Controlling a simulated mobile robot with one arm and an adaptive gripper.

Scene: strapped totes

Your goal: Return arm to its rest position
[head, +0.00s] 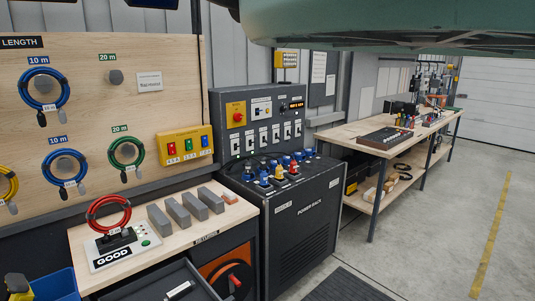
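My gripper is not in view in the head view, so what it holds, if anything, cannot be seen. No part that I can surely call my arm shows. A red coiled cable (109,213) stands at a black block on a plate marked GOOD (122,245), on the wooden bench (185,236) at the lower left.
A board (100,85) holds blue, green and yellow cable coils. A black power rack (300,226) stands right of the bench. A long workbench (345,132) runs along the wall. A large teal body (390,22) hangs overhead. Floor (430,230) at the right is clear.

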